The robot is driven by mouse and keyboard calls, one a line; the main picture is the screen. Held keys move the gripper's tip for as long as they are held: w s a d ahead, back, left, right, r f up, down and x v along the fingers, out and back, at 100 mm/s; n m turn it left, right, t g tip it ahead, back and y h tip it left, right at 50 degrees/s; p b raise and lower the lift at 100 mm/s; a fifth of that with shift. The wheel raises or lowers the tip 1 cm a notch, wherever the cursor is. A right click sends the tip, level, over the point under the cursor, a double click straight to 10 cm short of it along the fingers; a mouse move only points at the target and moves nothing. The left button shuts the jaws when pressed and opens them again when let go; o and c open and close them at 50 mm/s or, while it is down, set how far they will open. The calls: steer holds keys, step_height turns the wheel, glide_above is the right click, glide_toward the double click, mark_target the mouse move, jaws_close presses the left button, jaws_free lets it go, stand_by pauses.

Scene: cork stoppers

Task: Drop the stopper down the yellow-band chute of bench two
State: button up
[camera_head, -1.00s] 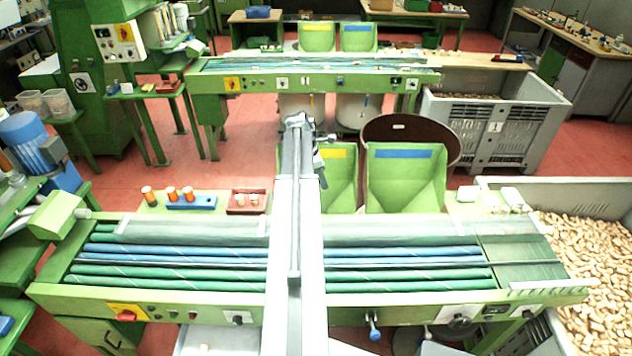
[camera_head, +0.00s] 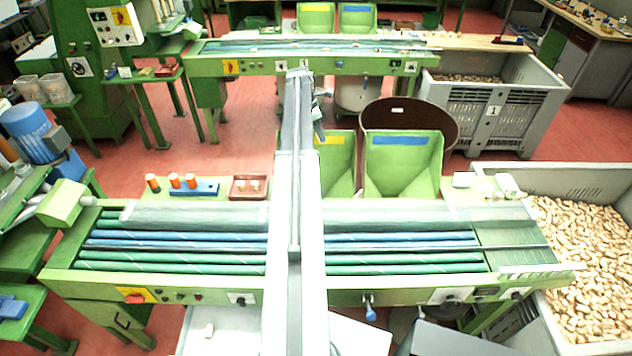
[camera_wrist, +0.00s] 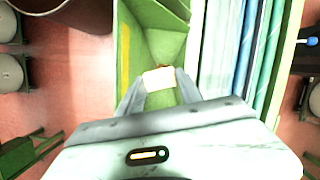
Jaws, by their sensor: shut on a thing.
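My gripper (camera_wrist: 158,84) is shut on a pale stopper (camera_wrist: 157,77) in the wrist view. The stopper sits between the grey fingertips. Behind it in that view is a green chute, with a yellow band (camera_wrist: 125,60) along its left side. In the head view, my gripper (camera_head: 318,122) is beside the yellow-band chute (camera_head: 338,165) at the back of the near bench (camera_head: 400,268). My arm hides the left part of this chute. I cannot make out the held stopper in the head view.
A blue-band chute (camera_head: 403,165) stands right of the yellow-band one, before a brown drum (camera_head: 435,118). The far bench (camera_head: 300,65) has its own yellow-band (camera_head: 315,18) and blue-band chutes (camera_head: 357,18). Stoppers fill a nearer bin (camera_head: 590,170).

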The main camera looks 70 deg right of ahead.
step_height(320, 180, down, 2)
steer(key=shift+f+b, duration=0.1)
steer(key=shift+b, duration=0.4)
steer(key=o, duration=1.4)
steer(key=shift+r, duration=0.2)
steer(key=p+v, duration=0.7)
steer(key=shift+a+r+p, duration=0.1)
steer(key=shift+r+p, duration=0.25)
